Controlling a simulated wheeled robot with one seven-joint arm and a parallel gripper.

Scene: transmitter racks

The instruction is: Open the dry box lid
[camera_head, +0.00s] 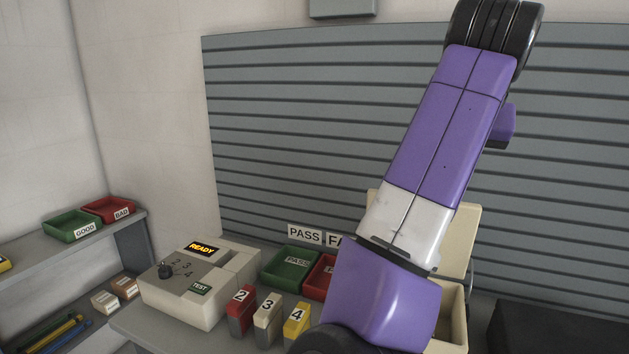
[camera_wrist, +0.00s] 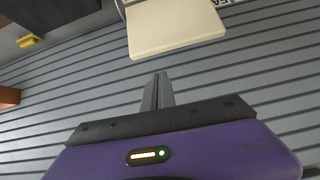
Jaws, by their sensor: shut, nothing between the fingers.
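The cream dry box (camera_head: 458,322) stands at the right end of the bench, partly hidden behind my purple and white arm. Its lid (camera_head: 462,240) is raised and stands up at the back, and the box's open inside shows beside my arm. In the wrist view the cream lid (camera_wrist: 175,28) is at the top, beyond my fingertips, with a visible gap between them. My gripper (camera_wrist: 158,76) is shut and empty in front of the slatted wall. In the head view my fingers are hidden by the arm.
A tester reading READY (camera_head: 195,285) stands on the bench at left. Blocks numbered 2, 3 (camera_head: 267,314) and 4 stand beside a green PASS tray (camera_head: 290,268) and a red tray (camera_head: 318,278). A dark box (camera_head: 560,330) is at right. The slatted wall (camera_head: 300,130) rises behind.

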